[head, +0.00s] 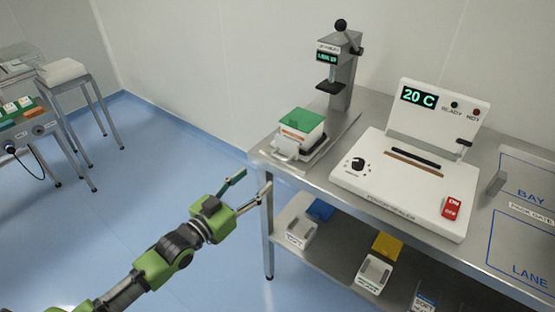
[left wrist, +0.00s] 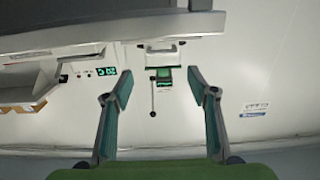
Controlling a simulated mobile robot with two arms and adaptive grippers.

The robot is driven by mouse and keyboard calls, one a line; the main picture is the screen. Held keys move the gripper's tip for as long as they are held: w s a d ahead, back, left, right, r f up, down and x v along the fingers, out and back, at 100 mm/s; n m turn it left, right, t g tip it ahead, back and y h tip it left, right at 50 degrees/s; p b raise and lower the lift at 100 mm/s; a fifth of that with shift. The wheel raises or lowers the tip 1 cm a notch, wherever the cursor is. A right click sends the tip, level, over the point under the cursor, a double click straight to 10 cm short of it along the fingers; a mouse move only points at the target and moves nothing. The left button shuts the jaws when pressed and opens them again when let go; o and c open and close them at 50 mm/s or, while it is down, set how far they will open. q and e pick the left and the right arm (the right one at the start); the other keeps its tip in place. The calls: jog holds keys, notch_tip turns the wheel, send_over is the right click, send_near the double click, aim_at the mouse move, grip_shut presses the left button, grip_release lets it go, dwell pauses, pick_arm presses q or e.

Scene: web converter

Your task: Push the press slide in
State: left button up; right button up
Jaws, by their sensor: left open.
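The press (head: 340,72) stands on the steel table with its black-knobbed lever up. Its slide (head: 312,152) is drawn out toward the front left table edge, clear of the press head. The slide carries a block with a green top (head: 302,121), and its pale handle (head: 286,148) faces the edge. My left gripper (head: 254,185) is open and empty, in front of that table end and apart from the handle. In the left wrist view the picture is upside down: the handle (left wrist: 161,47) shows beyond the open left gripper (left wrist: 160,84). My right gripper is out of view.
A white pouch sealer (head: 410,185) reading 20 C stands right of the press. The table's front left corner (head: 258,158) is close to my gripper. Bins (head: 301,231) sit on the lower shelf. Open blue floor (head: 150,150) lies to the left.

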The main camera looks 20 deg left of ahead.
aim_at(278, 159)
pick_arm(q)
jog(key=x, duration=0.9)
jog(key=shift+w+f+p, duration=0.1)
jog(key=shift+w+p, duration=0.2)
jog(key=shift+p, duration=0.1)
jog(key=shift+w+d, duration=0.25)
jog(key=shift+w, duration=0.35)
